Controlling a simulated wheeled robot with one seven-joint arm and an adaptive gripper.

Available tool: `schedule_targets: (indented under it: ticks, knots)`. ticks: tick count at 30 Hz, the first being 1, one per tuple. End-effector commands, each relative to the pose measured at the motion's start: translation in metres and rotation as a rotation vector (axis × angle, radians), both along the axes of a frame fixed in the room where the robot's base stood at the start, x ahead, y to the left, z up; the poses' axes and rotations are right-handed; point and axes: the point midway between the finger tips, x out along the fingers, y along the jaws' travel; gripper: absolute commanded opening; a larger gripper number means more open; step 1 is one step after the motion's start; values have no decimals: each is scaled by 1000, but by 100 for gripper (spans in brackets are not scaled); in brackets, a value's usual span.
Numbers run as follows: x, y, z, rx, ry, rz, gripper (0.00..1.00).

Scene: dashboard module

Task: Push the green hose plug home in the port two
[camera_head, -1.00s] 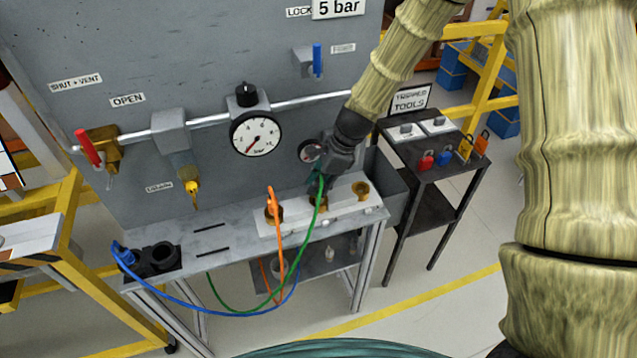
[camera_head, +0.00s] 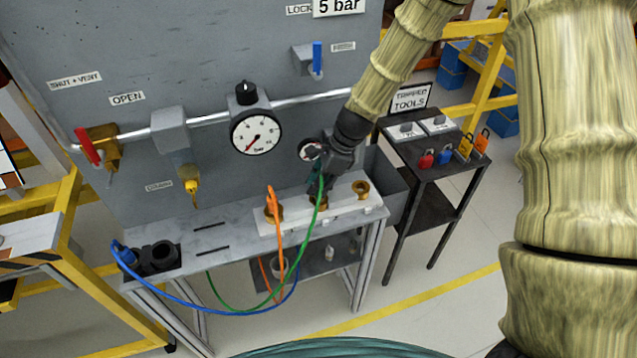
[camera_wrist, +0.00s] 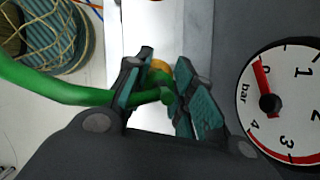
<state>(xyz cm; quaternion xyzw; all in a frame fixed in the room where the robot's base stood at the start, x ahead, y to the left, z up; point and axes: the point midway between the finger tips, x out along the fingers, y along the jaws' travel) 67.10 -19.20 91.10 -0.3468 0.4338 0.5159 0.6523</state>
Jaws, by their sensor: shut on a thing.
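The green hose (camera_head: 309,228) runs up to its plug, which sits between the fingers of my gripper (camera_head: 321,182). In the wrist view my gripper (camera_wrist: 166,98) is shut on the green hose plug (camera_wrist: 168,94). The plug is right above the middle brass port (camera_head: 318,202) on the white block (camera_head: 340,206). The fingers hide most of the plug, so I cannot tell how deep it sits. A brass rim (camera_wrist: 158,66) shows just beyond the fingers in the wrist view.
An orange hose plug (camera_head: 272,200) stands in the left port. The right brass port (camera_head: 361,189) is empty. The blue hose plug (camera_head: 124,255) rests in a black holder at the bench's left. A pressure gauge (camera_head: 256,133) is on the panel close behind my gripper.

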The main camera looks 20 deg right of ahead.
Motion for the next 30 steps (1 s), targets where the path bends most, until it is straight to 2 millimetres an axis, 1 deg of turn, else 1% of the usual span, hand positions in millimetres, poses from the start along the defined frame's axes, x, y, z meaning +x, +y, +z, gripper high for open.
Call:
schedule_targets:
  ticks: [30]
  knots:
    - [0, 0, -6, 0, 0, 0, 0]
